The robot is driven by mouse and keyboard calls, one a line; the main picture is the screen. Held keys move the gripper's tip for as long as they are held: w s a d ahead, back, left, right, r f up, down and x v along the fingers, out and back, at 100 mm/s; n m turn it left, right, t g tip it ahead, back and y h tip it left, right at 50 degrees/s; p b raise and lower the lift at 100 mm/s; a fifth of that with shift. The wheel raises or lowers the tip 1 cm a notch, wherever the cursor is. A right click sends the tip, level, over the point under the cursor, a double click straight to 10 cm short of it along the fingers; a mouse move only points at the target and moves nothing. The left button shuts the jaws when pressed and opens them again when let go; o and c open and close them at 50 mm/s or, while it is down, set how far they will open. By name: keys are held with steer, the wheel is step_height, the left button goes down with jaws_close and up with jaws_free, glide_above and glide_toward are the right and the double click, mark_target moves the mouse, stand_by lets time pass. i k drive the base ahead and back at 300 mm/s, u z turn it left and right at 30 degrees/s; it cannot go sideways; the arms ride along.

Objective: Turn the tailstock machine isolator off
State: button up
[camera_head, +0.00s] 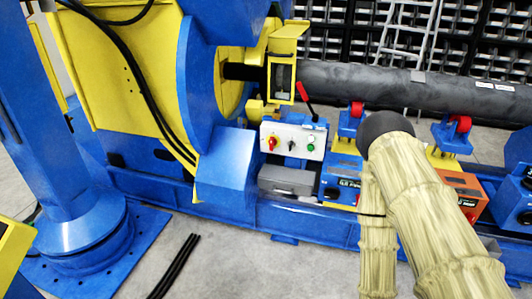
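A white control box (302,142) is mounted on the blue machine frame in the middle of the view. On its front face are a red knob on a yellow plate (271,143) at the left, a dark switch (291,145) in the middle and a green button (310,147) at the right. The red and yellow knob looks like the isolator; its exact position is too small to read. My arm, in a tan cloth cover, bends at the right of the box. My gripper is not in view.
A red-handled lever (305,97) stands just above the box. A grey case (286,181) sits below it. A long dark pipe (400,86) runs to the right, above red rollers (461,124). Black rods (175,265) lie on the floor in front.

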mark_target(273, 142)
steer(key=z, duration=0.35)
steer(key=k, duration=0.15)
steer(key=u, duration=1.25)
steer(key=i, duration=1.75)
steer(key=z, duration=0.4)
